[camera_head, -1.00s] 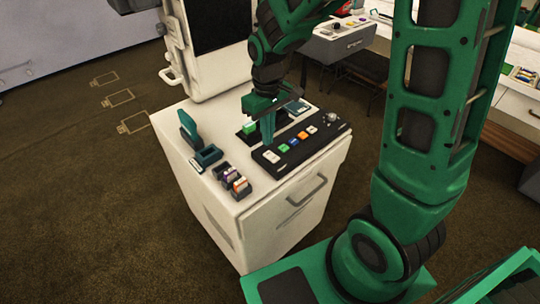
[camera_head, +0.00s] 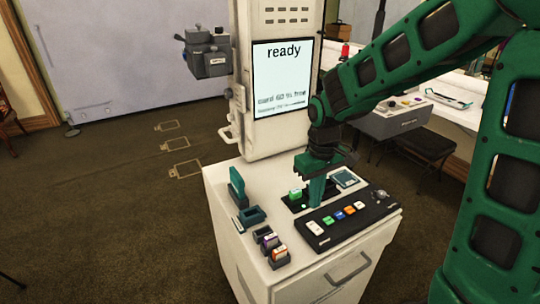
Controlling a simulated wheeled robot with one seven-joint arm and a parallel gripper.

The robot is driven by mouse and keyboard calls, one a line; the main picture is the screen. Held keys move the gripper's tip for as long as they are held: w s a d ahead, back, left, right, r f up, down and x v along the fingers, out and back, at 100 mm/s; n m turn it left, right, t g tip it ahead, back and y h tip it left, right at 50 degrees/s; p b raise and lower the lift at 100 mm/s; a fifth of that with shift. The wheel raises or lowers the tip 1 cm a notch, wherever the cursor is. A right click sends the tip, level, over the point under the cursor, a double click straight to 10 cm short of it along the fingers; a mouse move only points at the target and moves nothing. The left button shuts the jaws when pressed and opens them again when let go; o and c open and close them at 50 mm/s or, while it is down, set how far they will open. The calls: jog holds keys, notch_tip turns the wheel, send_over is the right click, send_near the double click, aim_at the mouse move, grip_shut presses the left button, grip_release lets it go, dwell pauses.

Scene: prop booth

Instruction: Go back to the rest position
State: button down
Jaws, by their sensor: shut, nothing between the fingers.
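My gripper (camera_head: 317,190) is at the end of my green arm, pointing down over the white cabinet top (camera_head: 238,172). Its fingers are shut with nothing between them. The fingertips are low, beside a small green block (camera_head: 295,194) on a dark plate, and behind the black button panel (camera_head: 350,217). I cannot tell whether the fingertips touch anything.
A tall white booth with a screen (camera_head: 282,80) reading "ready" stands behind the cabinet. A teal upright piece (camera_head: 237,187), a dark teal holder (camera_head: 252,216) and a rack of small cards (camera_head: 272,248) stand at the left. Brown floor (camera_head: 110,220) is open at left.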

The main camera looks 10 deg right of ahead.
jog(key=s+d+r+m, duration=0.4)
jog(key=s+d+r, duration=0.1)
jog(key=s+d, duration=0.5)
jog(key=s+d+r+m, duration=0.1)
jog(key=s+d+m, duration=0.5)
jog(key=s, duration=0.7)
jog(key=shift+s+d+r, duration=0.15)
jog(key=shift+d+r, duration=0.25)
jog(key=shift+d, duration=0.35)
